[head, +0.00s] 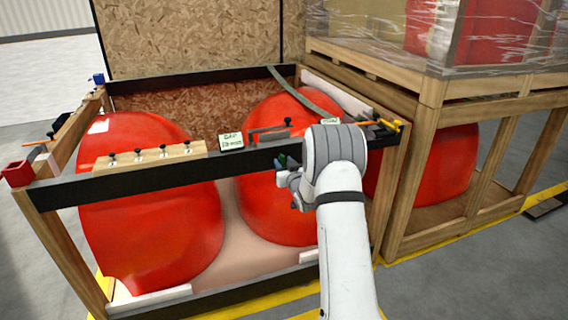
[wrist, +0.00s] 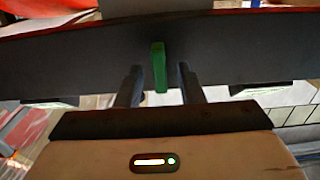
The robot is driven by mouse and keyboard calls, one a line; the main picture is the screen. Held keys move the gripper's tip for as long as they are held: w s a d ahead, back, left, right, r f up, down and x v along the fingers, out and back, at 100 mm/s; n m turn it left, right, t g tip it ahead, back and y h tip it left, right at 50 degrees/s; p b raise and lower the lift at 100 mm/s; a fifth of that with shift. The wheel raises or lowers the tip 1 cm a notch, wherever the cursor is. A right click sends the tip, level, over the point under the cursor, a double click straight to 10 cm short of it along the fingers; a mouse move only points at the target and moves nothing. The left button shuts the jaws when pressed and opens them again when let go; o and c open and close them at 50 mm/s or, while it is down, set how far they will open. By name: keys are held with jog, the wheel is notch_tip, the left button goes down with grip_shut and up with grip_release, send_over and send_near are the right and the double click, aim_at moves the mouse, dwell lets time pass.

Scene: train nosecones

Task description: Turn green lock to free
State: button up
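The green lock (wrist: 159,66) is a small upright green bar on the dark rail (wrist: 230,48) in the wrist view. My gripper (wrist: 158,78) is open, with one dark finger on each side of the lock. A gap shows between the lock and each finger, so neither appears to touch it. In the head view my gripper (head: 284,163) is at the front black rail (head: 130,182) of the wooden crate, right of its middle. A bit of green shows there, but my wrist hides most of that spot.
Large red nosecones (head: 150,225) sit inside the crate. A wooden block with black knobs (head: 150,158) and a white label (head: 231,141) are on the front rail. A red box (head: 18,173) is on the left corner. A second, wrapped crate (head: 480,95) stands close on the right.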

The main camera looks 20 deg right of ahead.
jog(key=shift+w, duration=0.25)
grip_shut()
